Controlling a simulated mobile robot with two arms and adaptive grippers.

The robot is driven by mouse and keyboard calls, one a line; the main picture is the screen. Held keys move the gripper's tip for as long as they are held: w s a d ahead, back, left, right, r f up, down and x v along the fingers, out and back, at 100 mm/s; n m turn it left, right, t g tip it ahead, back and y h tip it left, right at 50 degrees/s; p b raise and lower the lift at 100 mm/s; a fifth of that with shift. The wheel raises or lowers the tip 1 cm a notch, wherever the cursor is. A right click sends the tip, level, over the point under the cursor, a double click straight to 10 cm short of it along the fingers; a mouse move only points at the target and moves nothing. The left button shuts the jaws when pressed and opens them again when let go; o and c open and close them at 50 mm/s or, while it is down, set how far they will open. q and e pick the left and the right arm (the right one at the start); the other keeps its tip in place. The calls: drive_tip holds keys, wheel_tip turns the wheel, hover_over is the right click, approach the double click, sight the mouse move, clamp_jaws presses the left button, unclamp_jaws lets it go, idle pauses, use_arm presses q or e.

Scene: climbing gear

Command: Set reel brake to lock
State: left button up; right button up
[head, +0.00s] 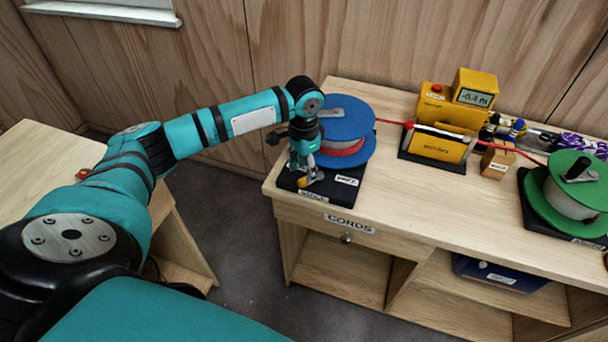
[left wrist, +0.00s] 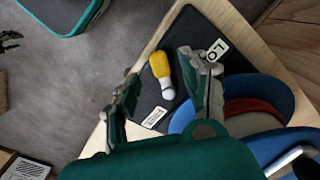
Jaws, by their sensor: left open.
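The blue reel (head: 346,125) stands on a black base (head: 338,192) at the left end of the bench. Its brake lever, with a yellow grip (head: 304,182), sits at the base's front left; in the left wrist view the yellow grip (left wrist: 160,64) has a white lower end. A partly covered label (left wrist: 214,50) reading "LO" is on the base. My left gripper (head: 306,166) is open just above the lever, its fingers (left wrist: 160,78) on either side of it, apparently not touching. A dark jaw-like shape (left wrist: 10,40), probably my right gripper, shows at the left wrist view's edge.
A red cord runs from the reel to a yellow meter (head: 440,135) reading about -0.4 m, then to a green reel (head: 570,195). A wooden block (head: 497,160) stands between them. The drawer (head: 340,228) marked "CORDS" is shut. Another table (head: 40,150) is at left.

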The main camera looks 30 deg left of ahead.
sight(304, 180)
use_arm(q)
drive_tip(key=shift+f, duration=1.85)
